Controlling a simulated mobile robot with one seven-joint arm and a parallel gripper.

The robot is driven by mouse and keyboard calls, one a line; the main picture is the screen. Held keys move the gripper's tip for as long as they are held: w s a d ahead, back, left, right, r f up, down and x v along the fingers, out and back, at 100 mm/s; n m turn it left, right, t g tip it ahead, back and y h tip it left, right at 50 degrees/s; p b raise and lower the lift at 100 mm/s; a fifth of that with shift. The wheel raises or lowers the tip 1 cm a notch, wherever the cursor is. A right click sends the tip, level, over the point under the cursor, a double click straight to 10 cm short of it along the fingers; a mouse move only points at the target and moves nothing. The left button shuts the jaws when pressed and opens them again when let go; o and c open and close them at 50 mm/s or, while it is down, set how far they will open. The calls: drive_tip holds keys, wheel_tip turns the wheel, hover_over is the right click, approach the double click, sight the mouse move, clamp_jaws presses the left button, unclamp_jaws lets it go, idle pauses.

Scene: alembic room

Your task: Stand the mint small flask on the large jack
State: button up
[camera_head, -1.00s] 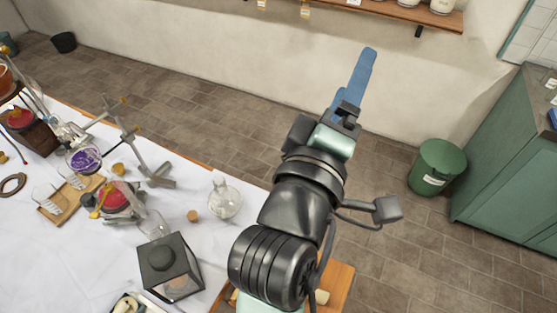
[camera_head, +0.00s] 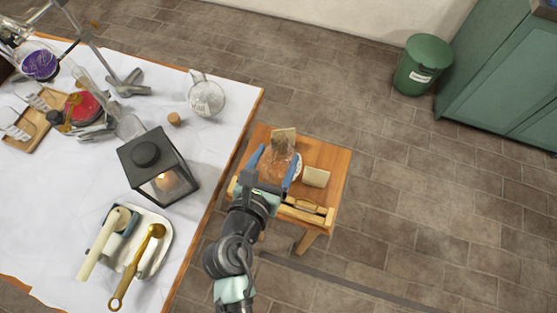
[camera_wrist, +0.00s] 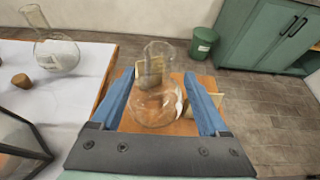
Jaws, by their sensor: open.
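A clear round-bodied glass flask (camera_head: 275,172) stands on a small wooden side table (camera_head: 335,165). It also shows in the wrist view (camera_wrist: 157,106), with its neck up; no mint tint is clear. My gripper (camera_head: 278,158) is open around it, one blue finger on each side, and contact is not clear. A second clear flask (camera_head: 206,97) with a pale label stands on the white-covered table, also in the wrist view (camera_wrist: 57,54). A red-topped apparatus with grey metal parts (camera_head: 83,105) is at the left; I cannot tell whether it is the large jack.
A black lantern (camera_head: 150,155), a cork (camera_head: 174,119) and a tray (camera_head: 160,222) with a ladle are on the white-covered table (camera_head: 60,225). Pale blocks (camera_head: 316,177) lie beside the flask at my gripper. A metal stand (camera_head: 127,85) is at the back left.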

sight(282, 144)
drive_tip(key=shift+f+x, duration=0.1)
drive_tip(key=shift+x, duration=1.7)
drive_tip(key=shift+f+x, duration=0.15)
drive_tip(key=shift+x, duration=1.6)
drive_tip(key=shift+s+a, duration=0.1)
drive_tip(key=shift+a, duration=0.1)
clamp_jaws()
